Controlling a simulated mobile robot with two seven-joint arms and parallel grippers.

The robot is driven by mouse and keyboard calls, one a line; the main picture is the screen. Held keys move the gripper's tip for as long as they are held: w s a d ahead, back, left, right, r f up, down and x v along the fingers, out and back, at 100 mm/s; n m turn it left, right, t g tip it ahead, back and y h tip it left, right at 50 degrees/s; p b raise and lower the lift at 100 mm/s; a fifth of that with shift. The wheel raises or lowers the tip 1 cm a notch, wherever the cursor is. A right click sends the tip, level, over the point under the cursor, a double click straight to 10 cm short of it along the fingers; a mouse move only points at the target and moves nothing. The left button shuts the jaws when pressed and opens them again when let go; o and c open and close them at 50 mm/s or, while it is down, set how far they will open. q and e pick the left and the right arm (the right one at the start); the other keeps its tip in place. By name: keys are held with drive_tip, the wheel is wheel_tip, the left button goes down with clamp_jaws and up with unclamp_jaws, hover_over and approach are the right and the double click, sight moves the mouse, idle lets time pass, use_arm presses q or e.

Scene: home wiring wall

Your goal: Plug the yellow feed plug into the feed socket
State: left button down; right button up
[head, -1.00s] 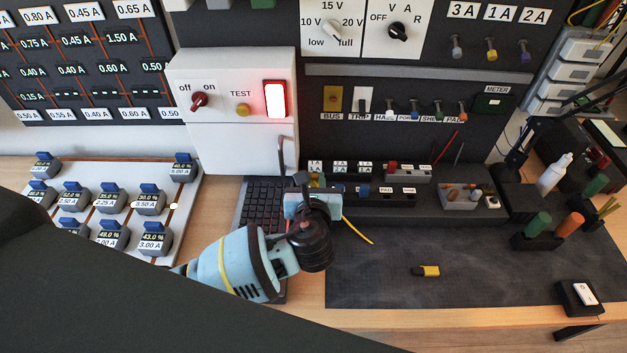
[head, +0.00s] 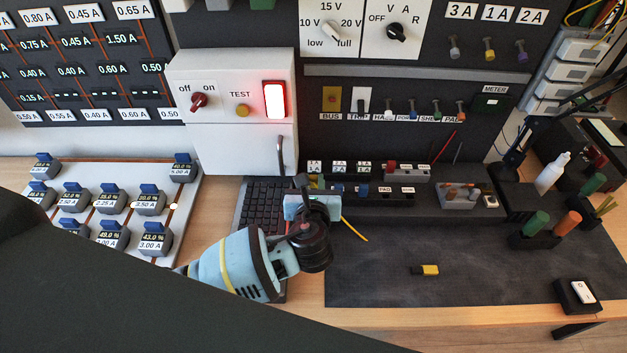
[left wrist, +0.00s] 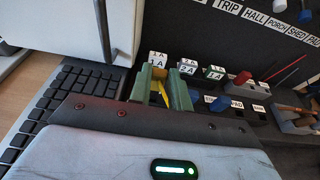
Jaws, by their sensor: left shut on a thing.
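My left gripper (head: 309,186) is at the left end of the low dark fuse rail, in front of the wall panel. In the left wrist view its green-padded fingers (left wrist: 160,80) are shut on the yellow feed plug (left wrist: 158,73), which is mostly hidden between them. A yellow cord (head: 355,230) trails from below the gripper to the right. No socket is labelled as feed; a yellow socket plate (head: 332,98) marked BUS is on the wall panel above the gripper. I cannot tell whether the plug touches anything. My right gripper is not in view.
A keyboard (head: 262,205) lies left of the gripper. A white box (head: 232,110) with a lit red switch stands behind it. A dark mat (head: 480,285) at the right is mostly clear, with a small yellow-and-black piece (head: 425,270) on it.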

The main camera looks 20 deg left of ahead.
use_arm(q)
drive_tip(key=shift+f, duration=1.45)
drive_tip(key=c, duration=1.2)
unclamp_jaws()
drive_tip(key=shift+c, duration=0.2)
drive_tip(key=v, duration=0.8)
